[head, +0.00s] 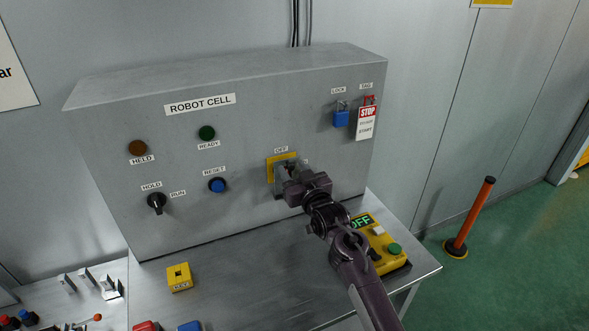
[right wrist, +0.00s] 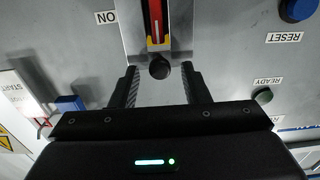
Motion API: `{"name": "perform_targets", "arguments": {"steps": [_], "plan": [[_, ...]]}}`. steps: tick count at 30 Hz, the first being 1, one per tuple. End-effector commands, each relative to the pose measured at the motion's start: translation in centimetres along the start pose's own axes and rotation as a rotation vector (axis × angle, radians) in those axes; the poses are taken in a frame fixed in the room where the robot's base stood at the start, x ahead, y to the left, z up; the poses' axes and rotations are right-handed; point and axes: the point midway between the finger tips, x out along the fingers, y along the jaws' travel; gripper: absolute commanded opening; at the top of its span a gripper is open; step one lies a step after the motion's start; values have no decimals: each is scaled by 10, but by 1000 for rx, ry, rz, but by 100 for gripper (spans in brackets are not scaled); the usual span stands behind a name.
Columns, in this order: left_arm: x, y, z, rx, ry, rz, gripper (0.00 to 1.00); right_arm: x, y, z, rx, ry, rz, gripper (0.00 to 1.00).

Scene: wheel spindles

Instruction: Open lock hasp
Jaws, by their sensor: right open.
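My right gripper (head: 291,184) is at the switch on the control panel, in front of its yellow plate (head: 271,163) under the OFF label. In the right wrist view, the open gripper (right wrist: 160,90) has one finger on each side of a dark round knob (right wrist: 159,67), with gaps visible beside it. A red handle with a white stripe and yellow end (right wrist: 156,25) shows beyond the knob on a metal plate. I cannot pick out the lock hasp with certainty. A blue padlock (head: 341,119) hangs under LOCK. My left gripper is out of view.
A red and white STOP tag (head: 366,125) hangs beside the padlock. A blue RESET button (head: 217,185) and black knob (head: 157,202) are left of the switch. A yellow box (head: 179,278) and yellow control unit (head: 388,253) are on the metal table (head: 240,285). The table middle is clear.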

Motion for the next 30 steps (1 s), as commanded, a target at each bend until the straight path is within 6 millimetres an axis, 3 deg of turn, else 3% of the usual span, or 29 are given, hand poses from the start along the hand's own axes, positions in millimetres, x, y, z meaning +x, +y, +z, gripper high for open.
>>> {"name": "perform_targets", "arguments": {"steps": [7,16,25,30], "plan": [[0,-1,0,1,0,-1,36,0,0,1,0,-1,0,41],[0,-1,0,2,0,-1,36,0,0,1,0,-1,0,1],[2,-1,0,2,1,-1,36,-1,0,2,0,3,0,0],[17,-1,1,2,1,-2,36,-6,0,10,-1,37,0,0]]}}
